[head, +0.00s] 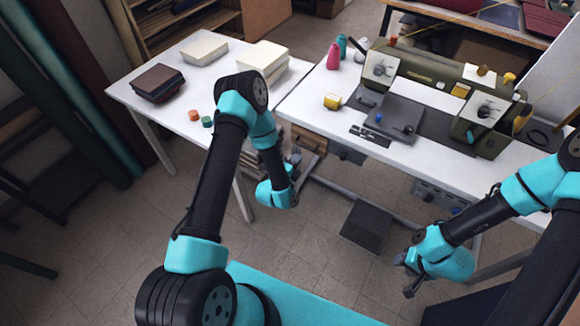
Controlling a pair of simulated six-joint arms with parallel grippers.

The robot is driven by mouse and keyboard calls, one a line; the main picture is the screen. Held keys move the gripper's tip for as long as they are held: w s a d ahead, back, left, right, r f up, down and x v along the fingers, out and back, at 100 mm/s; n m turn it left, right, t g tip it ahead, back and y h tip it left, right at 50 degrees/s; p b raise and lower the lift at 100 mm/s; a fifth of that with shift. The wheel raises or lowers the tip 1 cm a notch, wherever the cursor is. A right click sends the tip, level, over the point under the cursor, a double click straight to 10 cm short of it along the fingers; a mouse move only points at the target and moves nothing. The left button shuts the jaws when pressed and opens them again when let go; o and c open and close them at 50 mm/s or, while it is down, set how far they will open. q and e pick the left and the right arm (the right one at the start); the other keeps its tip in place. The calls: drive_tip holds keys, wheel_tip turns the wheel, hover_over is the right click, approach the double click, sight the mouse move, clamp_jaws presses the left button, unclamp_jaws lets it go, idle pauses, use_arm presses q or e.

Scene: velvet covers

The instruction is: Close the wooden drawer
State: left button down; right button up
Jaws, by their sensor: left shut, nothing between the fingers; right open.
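The wooden drawer (309,141) hangs under the left end of the sewing table (312,97). It is brown and partly hidden behind my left arm; it seems to stick out a little from under the tabletop, but how far I cannot tell. My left gripper (294,161) is shut and empty, low beside the drawer's near left part. Whether it touches the drawer is hard to tell. My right gripper (407,277) is open and empty, low over the floor to the right, well away from the drawer.
A green sewing machine (430,80), pink bottle (333,57) and yellow spool (332,101) stand on the sewing table. A white side table (190,88) with books and pads adjoins at left. A dark pedal (366,226) lies below.

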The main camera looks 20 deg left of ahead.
use_arm(q)
drive_tip(key=s, duration=0.4)
drive_tip(key=shift+a, duration=0.3)
drive_tip(key=s+d+f+n+g+h, duration=0.1)
drive_tip(key=s+n+g, duration=1.6)
drive_tip(key=s+n, duration=0.3)
drive_tip(key=shift+d+f+n, duration=0.15)
drive_tip(key=shift+d+n, duration=0.15)
drive_tip(key=shift+n, duration=0.5)
drive_tip(key=c, duration=1.8)
unclamp_jaws()
